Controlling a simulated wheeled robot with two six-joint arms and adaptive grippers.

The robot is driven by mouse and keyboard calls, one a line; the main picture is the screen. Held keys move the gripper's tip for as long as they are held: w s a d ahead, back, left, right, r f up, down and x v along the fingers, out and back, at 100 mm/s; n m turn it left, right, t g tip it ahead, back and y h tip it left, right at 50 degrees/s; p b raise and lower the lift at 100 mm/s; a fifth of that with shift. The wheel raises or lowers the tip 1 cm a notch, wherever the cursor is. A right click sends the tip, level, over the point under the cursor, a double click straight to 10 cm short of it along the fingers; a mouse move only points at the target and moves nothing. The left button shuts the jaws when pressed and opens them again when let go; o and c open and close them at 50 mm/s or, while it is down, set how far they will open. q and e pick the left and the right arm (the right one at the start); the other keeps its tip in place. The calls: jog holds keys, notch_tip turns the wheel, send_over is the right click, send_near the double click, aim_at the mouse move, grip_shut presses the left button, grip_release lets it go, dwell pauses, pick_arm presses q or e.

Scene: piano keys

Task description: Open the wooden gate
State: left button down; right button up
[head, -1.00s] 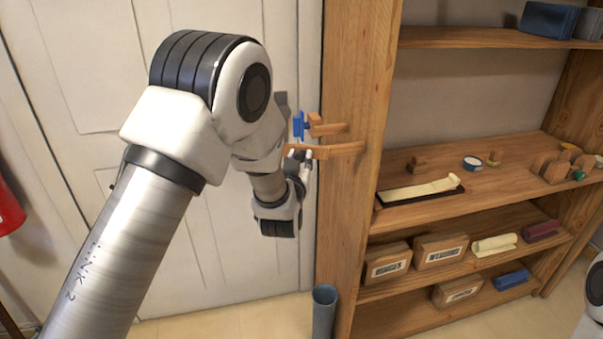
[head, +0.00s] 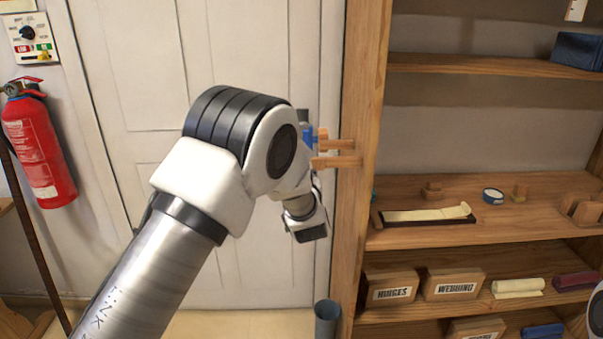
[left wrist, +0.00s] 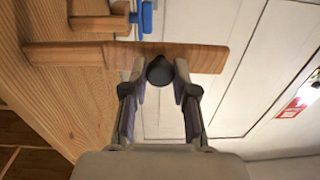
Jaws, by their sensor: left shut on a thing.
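The wooden gate appears to be the flat wooden bar (head: 340,162) that sticks out from the shelf's side post toward the white door. In the left wrist view the bar (left wrist: 80,54) runs across the upper middle, with a dark round knob (left wrist: 160,70) at its lower edge. My left gripper (left wrist: 160,74) is shut with one fingertip on each side of this knob. In the head view my left arm hides most of the gripper and the bar's far end. A blue piece (head: 308,138) and a shorter wooden block (head: 340,144) sit just above the bar. My right gripper is not in view.
A white panelled door (head: 140,130) stands behind my arm. The wooden shelf (head: 500,183) at right holds a tray, blocks and labelled boxes (head: 453,285). A grey bin (head: 326,318) stands on the floor below. A red extinguisher (head: 38,145) hangs at the left.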

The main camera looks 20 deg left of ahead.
pick_arm(q)
jog(key=shift+r, duration=0.1)
jog(key=c, duration=0.9)
grip_release()
jog(key=shift+w, duration=0.15)
jog(key=v, duration=0.7)
